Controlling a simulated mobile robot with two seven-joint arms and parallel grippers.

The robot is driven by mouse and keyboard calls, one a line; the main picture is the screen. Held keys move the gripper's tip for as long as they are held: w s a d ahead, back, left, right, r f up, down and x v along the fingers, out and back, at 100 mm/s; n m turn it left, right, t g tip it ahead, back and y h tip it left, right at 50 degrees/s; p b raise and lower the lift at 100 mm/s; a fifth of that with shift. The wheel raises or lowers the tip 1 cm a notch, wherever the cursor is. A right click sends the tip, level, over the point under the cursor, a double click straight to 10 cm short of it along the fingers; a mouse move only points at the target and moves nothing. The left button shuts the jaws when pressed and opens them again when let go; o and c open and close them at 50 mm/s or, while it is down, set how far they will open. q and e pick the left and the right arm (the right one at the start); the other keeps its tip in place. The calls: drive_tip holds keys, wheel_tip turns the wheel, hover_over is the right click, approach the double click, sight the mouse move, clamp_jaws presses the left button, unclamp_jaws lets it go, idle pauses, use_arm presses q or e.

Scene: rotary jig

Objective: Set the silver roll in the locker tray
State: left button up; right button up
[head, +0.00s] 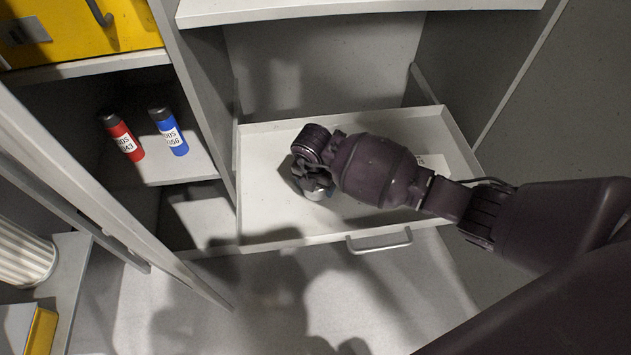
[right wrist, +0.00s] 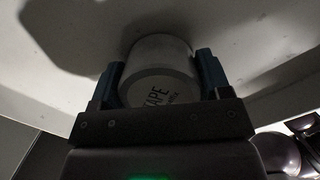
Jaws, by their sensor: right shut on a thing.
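The silver roll (right wrist: 160,68), a grey cylinder with "TAPE" printed on its end, sits between the two blue fingers of my right gripper (right wrist: 161,80) in the right wrist view. In the head view the roll (head: 316,192) shows partly under my right gripper (head: 310,182), which is shut on it. Both are over the left-middle part of the open white locker tray (head: 262,195). I cannot tell whether the roll touches the tray floor. My right arm hides part of the tray. My left gripper is not in view.
The tray has a front handle (head: 379,242) and a label on the right, partly hidden. A locker door (head: 90,200) stands open at left. The tray's left floor is clear.

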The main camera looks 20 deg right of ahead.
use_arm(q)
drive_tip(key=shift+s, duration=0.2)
use_arm(e)
drive_tip(key=o, duration=1.1)
drive_tip(key=shift+f, duration=0.1)
drive_tip(key=shift+c, duration=0.2)
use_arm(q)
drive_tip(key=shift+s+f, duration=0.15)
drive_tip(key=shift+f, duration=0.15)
use_arm(e)
wheel_tip(320, 180, up, 5)
drive_tip(key=shift+a+f+p, duration=0.1)
drive_tip(key=shift+a+p, duration=0.05)
drive_tip(key=shift+p, duration=0.7)
drive_tip(key=r, duration=0.2)
drive_tip(key=r+p, duration=0.1)
drive_tip(key=r, duration=0.1)
drive_tip(key=r+p, duration=0.1)
drive_tip(key=r, duration=0.1)
drive_tip(key=shift+s+a+r, duration=0.35)
drive_tip(key=shift+a, duration=0.05)
drive_tip(key=shift+s+r+p, duration=0.1)
drive_tip(key=shift+r+p, duration=0.25)
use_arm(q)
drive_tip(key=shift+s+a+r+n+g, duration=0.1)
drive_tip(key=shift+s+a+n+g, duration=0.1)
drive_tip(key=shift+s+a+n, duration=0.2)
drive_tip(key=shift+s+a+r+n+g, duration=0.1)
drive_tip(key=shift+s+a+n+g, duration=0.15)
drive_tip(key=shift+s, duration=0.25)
